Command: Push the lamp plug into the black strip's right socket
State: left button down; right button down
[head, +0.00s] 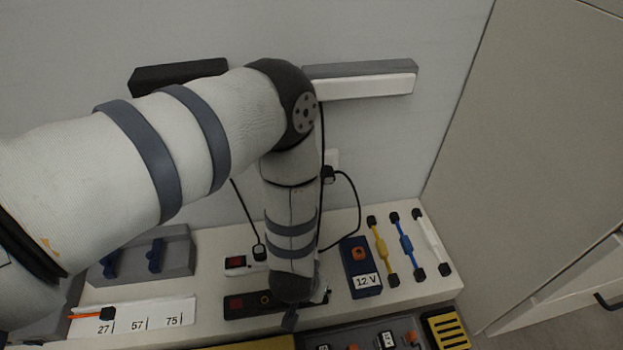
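The black strip (248,304) lies on the pale bench with a red switch and one round socket showing. Its right part, where the right socket would be, is hidden behind my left gripper (291,318). That gripper points down over the strip's right end; its fingers are mostly hidden, so I cannot tell whether they are open or hold anything. A black plug (260,252) with a cable sits at a white strip (236,264) with a red switch behind. Another black plug (328,175) is at a white wall socket. I cannot tell which plug is the lamp's. My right gripper is not in view.
A blue 12 V box (361,267) stands right of the gripper, with yellow, blue and white bars (406,245) beyond. A grey block with blue levers (152,255) and a numbered white panel (140,318) lie left. A dark panel (365,335) is in front.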

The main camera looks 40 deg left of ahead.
pick_arm(q)
jog(key=shift+w+r, duration=0.1)
jog(key=shift+f, duration=0.35)
dwell(0.4)
jog(key=c, duration=1.1)
grip_release()
